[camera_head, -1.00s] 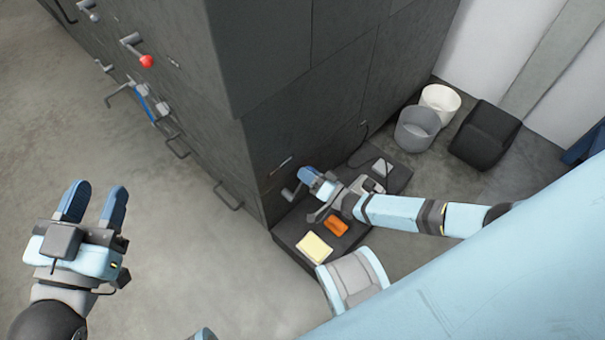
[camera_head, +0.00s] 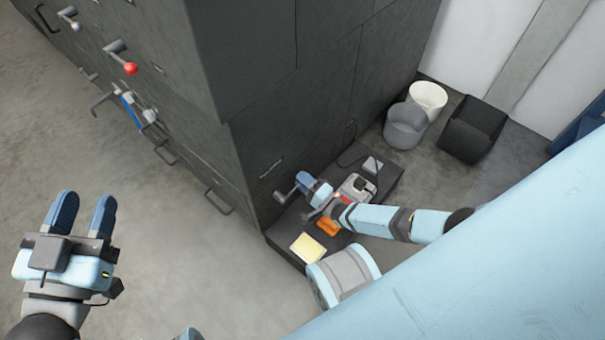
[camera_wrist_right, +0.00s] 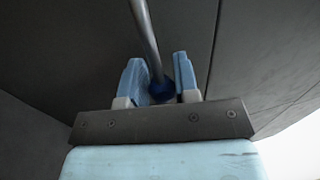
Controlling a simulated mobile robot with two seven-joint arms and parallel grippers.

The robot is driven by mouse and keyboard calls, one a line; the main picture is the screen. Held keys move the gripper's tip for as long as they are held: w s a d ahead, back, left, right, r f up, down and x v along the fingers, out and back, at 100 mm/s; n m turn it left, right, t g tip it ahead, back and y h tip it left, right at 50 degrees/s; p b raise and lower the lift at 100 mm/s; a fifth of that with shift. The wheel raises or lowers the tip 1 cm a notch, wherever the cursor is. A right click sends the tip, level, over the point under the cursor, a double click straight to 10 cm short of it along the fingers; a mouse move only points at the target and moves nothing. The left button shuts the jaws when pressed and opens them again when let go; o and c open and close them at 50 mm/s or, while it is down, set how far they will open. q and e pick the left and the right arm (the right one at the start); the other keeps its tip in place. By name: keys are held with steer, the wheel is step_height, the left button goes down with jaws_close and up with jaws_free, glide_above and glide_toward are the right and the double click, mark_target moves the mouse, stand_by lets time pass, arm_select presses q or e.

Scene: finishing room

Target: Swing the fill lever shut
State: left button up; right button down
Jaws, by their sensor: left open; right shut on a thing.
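A grey lever (camera_head: 283,196) sticks out low on the dark cabinet's near end face, above a dark floor platform. In the right wrist view its metal rod (camera_wrist_right: 144,32) comes down to a dark blue knob (camera_wrist_right: 162,90) between the two blue fingers. My right gripper (camera_head: 303,181) is shut on this lever at the knob end. I read no label saying it is the fill lever. My left gripper (camera_head: 82,213) is open and empty, over the floor at the left, far from the lever.
The cabinet's long face carries a red-knobbed lever (camera_head: 130,69), a blue-marked handle (camera_head: 129,108) and several bar handles. The platform (camera_head: 283,247) holds a yellow block (camera_head: 307,247) and an orange block (camera_head: 327,226) near my right arm. Bins (camera_head: 405,125) stand at the back right. Floor at left is clear.

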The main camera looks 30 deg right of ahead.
steer(key=shift+f, duration=0.15)
stand_by(0.3)
steer(key=c, duration=1.2)
jaws_free()
arm_select(q)
steer(key=shift+a, duration=0.1)
arm_select(e)
steer(key=shift+o, duration=0.2)
steer(key=p+v, duration=0.2)
steer(key=v, duration=1)
steer(key=shift+s, duration=0.35)
steer(key=shift+s+d+f+p, duration=0.2)
steer(key=shift+s+d+p, duration=0.1)
steer(key=shift+s, duration=0.3)
arm_select(q)
steer(key=shift+s+d+f+n+g, duration=0.2)
steer(key=shift+s+d+n+g, duration=0.2)
steer(key=shift+s+n+g, duration=0.3)
steer(key=shift+w+y, duration=0.15)
steer(key=shift+y, duration=0.15)
